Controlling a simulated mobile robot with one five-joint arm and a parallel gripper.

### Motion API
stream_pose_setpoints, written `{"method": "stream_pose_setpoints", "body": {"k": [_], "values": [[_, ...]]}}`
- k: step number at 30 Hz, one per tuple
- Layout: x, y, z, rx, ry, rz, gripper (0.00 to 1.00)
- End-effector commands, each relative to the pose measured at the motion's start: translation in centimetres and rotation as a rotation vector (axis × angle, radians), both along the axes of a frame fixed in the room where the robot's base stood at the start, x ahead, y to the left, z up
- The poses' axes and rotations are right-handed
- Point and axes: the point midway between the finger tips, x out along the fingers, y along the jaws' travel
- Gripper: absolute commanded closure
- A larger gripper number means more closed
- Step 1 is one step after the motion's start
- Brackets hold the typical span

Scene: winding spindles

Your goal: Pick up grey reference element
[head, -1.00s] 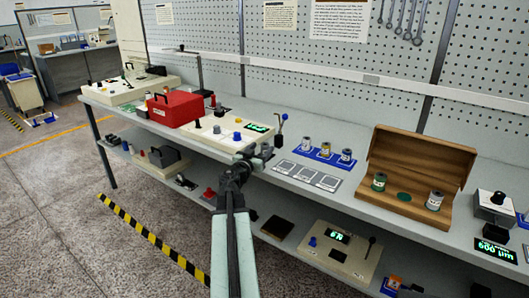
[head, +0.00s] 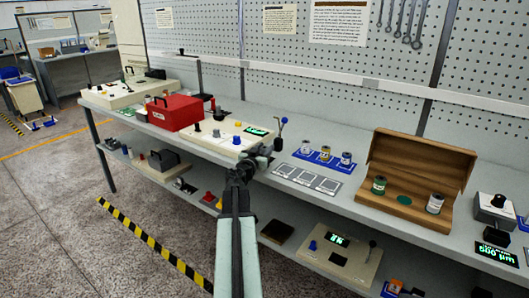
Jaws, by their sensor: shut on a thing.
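My gripper (head: 265,153) is at the front edge of the bench, by the right end of the beige device. It is shut, and a small dark and pale grey shape shows at its jaws. I cannot make out what it holds. A grey canister with a white label (head: 436,203) stands upright at the right inside the open wooden case (head: 415,160), well to the right of my gripper. Two other greyish canisters, left (head: 306,148) and right (head: 346,159), stand on the blue rack (head: 322,159), with a yellowish one (head: 325,153) between them.
The beige device (head: 222,137) has a blue-knobbed lever (head: 281,131) close by my gripper. A flat grey plate with square fields (head: 308,179) lies before the rack. A green canister (head: 379,185) stands in the case. A red box (head: 175,111) is left. A lower shelf holds more devices.

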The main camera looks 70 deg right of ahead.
Motion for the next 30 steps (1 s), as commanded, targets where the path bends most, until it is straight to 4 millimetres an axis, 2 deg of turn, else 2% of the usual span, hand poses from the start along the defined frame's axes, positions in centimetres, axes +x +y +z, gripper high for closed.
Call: {"method": "stream_pose_setpoints", "body": {"k": [5, 15, 18, 23, 25, 28, 30], "values": [[0.0, 0.0, 2.4, 0.000, 0.000, 0.000, 1.00], [0.0, 0.0, 9.4, 0.000, 0.000, 0.000, 1.00], [0.1, 0.0, 10.1, 0.000, 0.000, 0.000, 1.00], [0.1, 0.0, 10.3, 0.000, 0.000, 0.001, 1.00], [0.1, 0.0, 11.1, 0.000, 0.000, 0.001, 1.00], [0.1, 0.0, 13.4, 0.000, 0.000, 0.000, 1.00], [0.1, 0.0, 15.9, 0.000, 0.000, 0.000, 1.00]]}}
